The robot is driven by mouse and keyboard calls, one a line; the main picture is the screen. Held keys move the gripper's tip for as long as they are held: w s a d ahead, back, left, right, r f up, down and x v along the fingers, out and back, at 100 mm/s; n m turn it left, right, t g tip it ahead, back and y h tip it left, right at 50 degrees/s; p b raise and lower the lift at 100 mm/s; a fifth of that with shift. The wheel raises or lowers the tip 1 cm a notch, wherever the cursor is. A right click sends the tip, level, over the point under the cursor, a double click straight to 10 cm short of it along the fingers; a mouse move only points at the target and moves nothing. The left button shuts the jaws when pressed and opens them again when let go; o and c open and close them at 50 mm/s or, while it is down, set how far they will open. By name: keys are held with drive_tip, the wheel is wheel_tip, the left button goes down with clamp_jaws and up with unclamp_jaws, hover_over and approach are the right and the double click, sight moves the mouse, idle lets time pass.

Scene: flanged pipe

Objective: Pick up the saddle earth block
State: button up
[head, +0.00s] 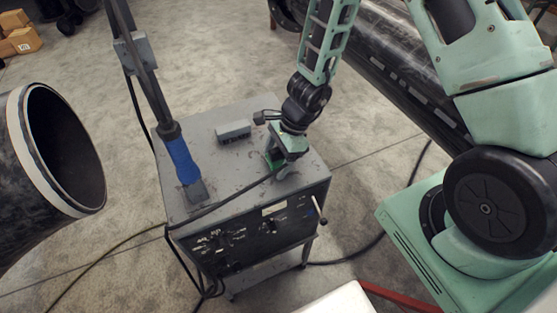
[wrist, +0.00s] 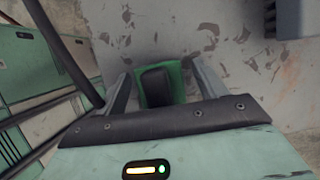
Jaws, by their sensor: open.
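A small green block with a dark raised middle, which I take to be the saddle earth block (head: 271,161), sits on the grey top of a machine cart. It also shows in the wrist view (wrist: 142,88), between my two fingers. My gripper (head: 284,164) is over the cart's right part, pointing down. In the wrist view, my gripper (wrist: 163,84) is open, with one finger on each side of the green block. Whether the fingers touch it I cannot tell. The gripper partly hides the block in the head view.
A grey block (head: 234,131) lies behind and left on the cart top (head: 240,170). A blue-handled tool (head: 183,160) leans at the cart's left, with a cable crossing the front. A large dark pipe (head: 60,150) is at left and another (head: 390,75) at upper right.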

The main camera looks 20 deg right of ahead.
drive_tip(key=c, duration=1.1)
drive_tip(key=shift+o, duration=0.2)
